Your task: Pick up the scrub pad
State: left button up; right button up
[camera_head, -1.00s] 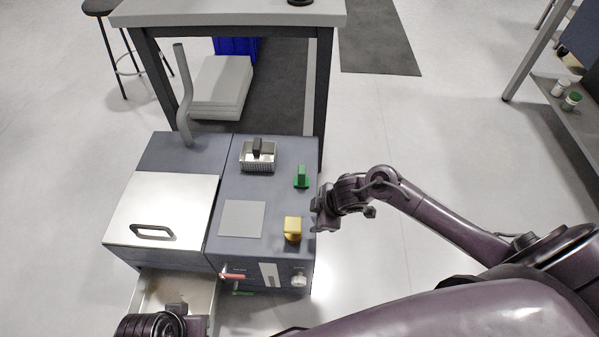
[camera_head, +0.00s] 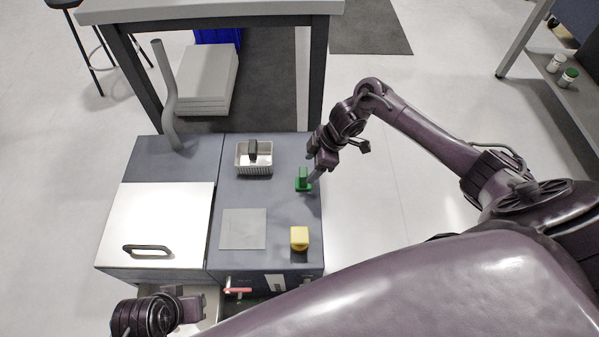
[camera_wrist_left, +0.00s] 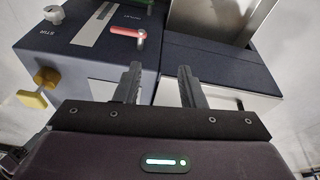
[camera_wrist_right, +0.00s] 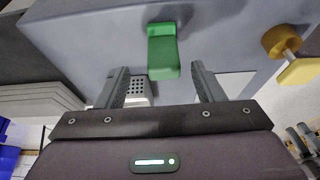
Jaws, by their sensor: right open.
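The green block with a wider green base, which I take to be the scrub pad (camera_head: 303,181), stands near the right edge of the dark blue-grey worktop. My right gripper (camera_head: 313,180) is open and beside it, on its right. In the right wrist view the green pad (camera_wrist_right: 163,55) shows between and beyond the two spread fingers (camera_wrist_right: 160,72). Whether they touch it, I cannot tell. My left gripper (camera_head: 193,306) is low at the front, by the open drawer. Its fingers (camera_wrist_left: 160,88) are apart with nothing between them in the left wrist view.
A metal basket (camera_head: 254,160) with a dark item is behind. A silver lid with a handle (camera_head: 160,225) covers the left side. A red handle (camera_head: 238,291) sticks out in front.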

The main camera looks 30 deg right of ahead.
aim_at(301, 178)
jog(key=b+x, duration=0.1)
jog(key=x, duration=0.3)
jog(key=b+x, duration=0.1)
jog(key=x, duration=0.1)
jog(key=shift+a+f+b, duration=0.3)
jog(key=shift+a, duration=0.15)
jog(key=shift+f, duration=0.1)
pick_arm(q)
jog(key=d, duration=0.1)
jog(key=d+t, duration=0.1)
jog(key=w+d+h, duration=0.1)
jog(key=shift+d+f+m+t, duration=0.1)
jog(key=shift+f+m+t, duration=0.25)
jog(key=shift+m+t, duration=0.05)
pick_arm(e)
jog(key=shift+c, duration=0.4)
jog(key=c, duration=1)
